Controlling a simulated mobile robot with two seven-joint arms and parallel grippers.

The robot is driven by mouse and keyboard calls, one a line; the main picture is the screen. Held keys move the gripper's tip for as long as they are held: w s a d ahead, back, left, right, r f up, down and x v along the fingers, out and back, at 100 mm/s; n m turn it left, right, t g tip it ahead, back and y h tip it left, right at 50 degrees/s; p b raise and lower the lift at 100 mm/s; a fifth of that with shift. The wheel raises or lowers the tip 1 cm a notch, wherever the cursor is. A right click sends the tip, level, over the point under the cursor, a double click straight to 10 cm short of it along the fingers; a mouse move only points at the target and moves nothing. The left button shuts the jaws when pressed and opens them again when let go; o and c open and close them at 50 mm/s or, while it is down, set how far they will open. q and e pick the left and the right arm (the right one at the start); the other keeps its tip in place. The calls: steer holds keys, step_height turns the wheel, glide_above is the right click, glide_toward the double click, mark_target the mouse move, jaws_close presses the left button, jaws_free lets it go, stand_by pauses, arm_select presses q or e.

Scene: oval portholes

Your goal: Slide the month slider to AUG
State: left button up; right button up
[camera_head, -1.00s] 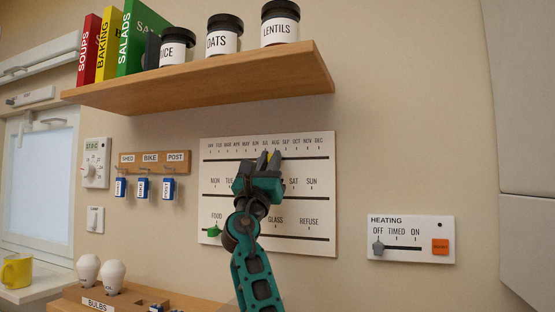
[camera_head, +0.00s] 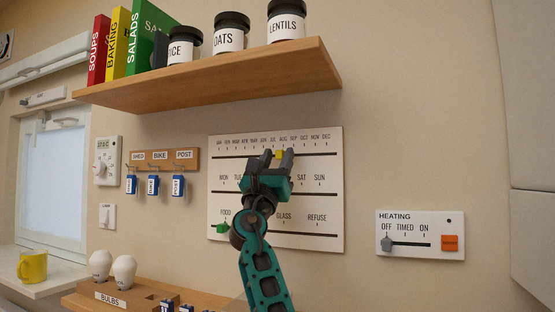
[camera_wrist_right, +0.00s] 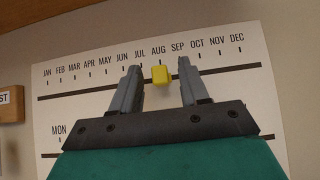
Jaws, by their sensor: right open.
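The white calendar board (camera_head: 330,215) hangs on the wall, with a row of month labels along its top slot. The yellow month slider (camera_head: 279,154) sits on that slot. In the right wrist view the yellow slider (camera_wrist_right: 160,75) is directly under the AUG label and its tick mark. My right gripper (camera_head: 277,158) is open in front of the board. In the wrist view its two fingers stand on either side of the slider, with a visible gap on each side. My left gripper is not in view. My right gripper hides part of the day row.
A wooden shelf (camera_head: 215,82) with books and jars juts out above the board. The green slider (camera_head: 222,227) is on the bottom row at FOOD. Key hooks (camera_head: 164,154) are to the left and a heating panel (camera_head: 420,251) to the right.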

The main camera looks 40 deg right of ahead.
steer(key=b+v, duration=0.1)
steer(key=v, duration=1.1)
steer(key=shift+f+b, duration=0.25)
steer(key=shift+b, duration=0.1)
steer(key=shift+s+a, duration=0.1)
